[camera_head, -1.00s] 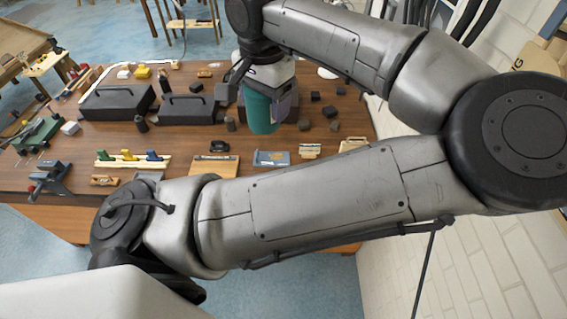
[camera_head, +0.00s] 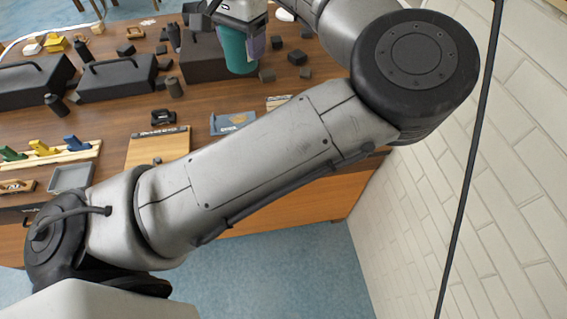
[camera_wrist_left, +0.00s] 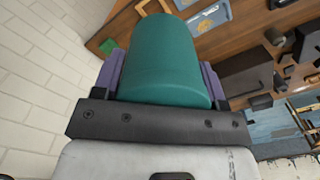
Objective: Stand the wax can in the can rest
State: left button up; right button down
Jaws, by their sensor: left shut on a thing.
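The wax can appears as a teal cylinder (camera_head: 235,50) in the head view, at the top middle. My left gripper (camera_head: 242,40) is shut on it with purple fingers. In the left wrist view the can (camera_wrist_left: 160,65) sits between both purple fingers of the gripper (camera_wrist_left: 158,82). The can appears above the table, in front of a dark box, with its lower end not visibly touching anything. I cannot tell which item is the can rest. My right gripper is not in view.
The wooden table (camera_head: 110,115) holds dark cases (camera_head: 117,80), small dark blocks (camera_head: 297,57), a wooden board (camera_head: 158,148), a grey tray (camera_head: 72,177) and a blue item (camera_head: 233,122). A white brick wall (camera_head: 480,190) stands at the right. My large arm link crosses the table's front.

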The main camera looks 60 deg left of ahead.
pick_arm(q)
jog(key=w+d+f+m+b, duration=0.1)
jog(key=w+f+b, duration=0.5)
jog(key=f+b, duration=0.5)
jog(key=w+d+f+m+b, duration=0.2)
jog(key=w+f+b, duration=0.4)
jog(key=f+b, duration=0.5)
jog(key=w+d+f+m+b, duration=0.1)
jog(key=w+f+b, duration=0.6)
jog(key=f, duration=0.7)
jog(key=shift+m, duration=0.3)
jog(key=s+a+f+b, duration=0.1)
jog(key=s+a+f, duration=0.1)
jog(key=a, duration=0.1)
jog(key=s+a+f+b, duration=0.2)
jog(key=a, duration=0.1)
jog(key=s+a+f+b, duration=0.1)
jog(key=a+f, duration=0.1)
jog(key=a, duration=0.1)
jog(key=shift+s+a+f+b, duration=0.15)
jog(key=shift+s+a+b, duration=0.15)
jog(key=shift+s+a, duration=0.1)
notch_tip(320, 180, down, 4)
jog(key=shift+r+b, duration=0.15)
jog(key=shift+b, duration=0.8)
jog(key=shift+f, duration=0.2)
jog(key=o, duration=1.1)
